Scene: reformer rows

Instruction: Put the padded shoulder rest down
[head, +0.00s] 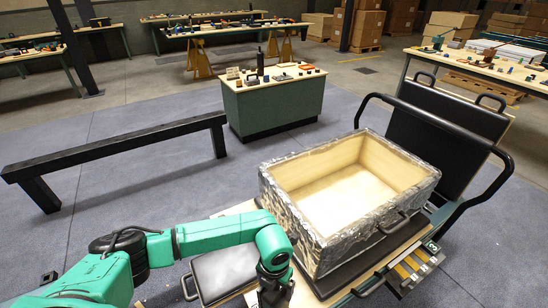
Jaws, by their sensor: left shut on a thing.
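A black padded panel (225,272), which looks like the padded shoulder rest, is at the bottom centre, left of the open box. A dark loop handle shows on its left side. My left gripper (273,290) points down at the panel's right edge and is shut on it; the fingertips are hard to make out against the dark parts. I cannot tell whether the panel is raised or lies flat. My right gripper is not in view.
An open foil-covered box (345,193) stands close right of my left gripper. A black tubular bar (497,180) and an upright black board (443,128) are behind it. A black bench (120,150) and a green cabinet (275,107) stand farther back. Grey floor between them is clear.

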